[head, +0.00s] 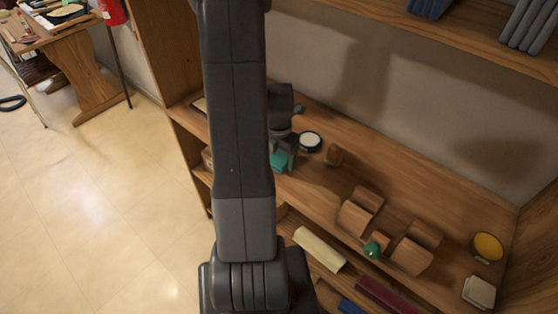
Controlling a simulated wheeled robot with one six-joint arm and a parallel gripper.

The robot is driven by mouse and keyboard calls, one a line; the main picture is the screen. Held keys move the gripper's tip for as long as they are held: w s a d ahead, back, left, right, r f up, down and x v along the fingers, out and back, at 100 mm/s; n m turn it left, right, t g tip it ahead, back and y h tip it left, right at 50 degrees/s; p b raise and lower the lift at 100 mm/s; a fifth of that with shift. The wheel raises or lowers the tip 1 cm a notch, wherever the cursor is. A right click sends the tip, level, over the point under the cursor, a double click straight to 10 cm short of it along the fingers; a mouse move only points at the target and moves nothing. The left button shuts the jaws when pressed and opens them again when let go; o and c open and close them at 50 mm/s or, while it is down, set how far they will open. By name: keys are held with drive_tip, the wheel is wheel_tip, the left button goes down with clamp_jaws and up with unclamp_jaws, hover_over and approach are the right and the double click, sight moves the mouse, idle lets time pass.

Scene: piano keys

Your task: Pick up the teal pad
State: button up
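A teal object (284,161), which looks like the teal pad, shows on the wooden shelf just right of my arm. Part of it is hidden behind my arm and gripper. My gripper (282,146) is at the far end of the arm, directly above the teal object or touching it. Its fingers are too small and covered to tell whether they are open or shut on the pad.
A round white-topped, dark-rimmed thing (310,141) and a small wooden block (334,155) are close to the right. Larger wooden blocks (355,216), a green ball (373,250) and a yellow disc (488,246) are farther right. The upper shelf (440,35) overhangs behind.

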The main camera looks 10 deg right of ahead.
sight(279, 157)
drive_tip(key=c, duration=0.8)
drive_tip(key=shift+r+b, duration=0.4)
drive_tip(key=shift+r, duration=4.6)
drive_tip(key=shift+c, duration=0.2)
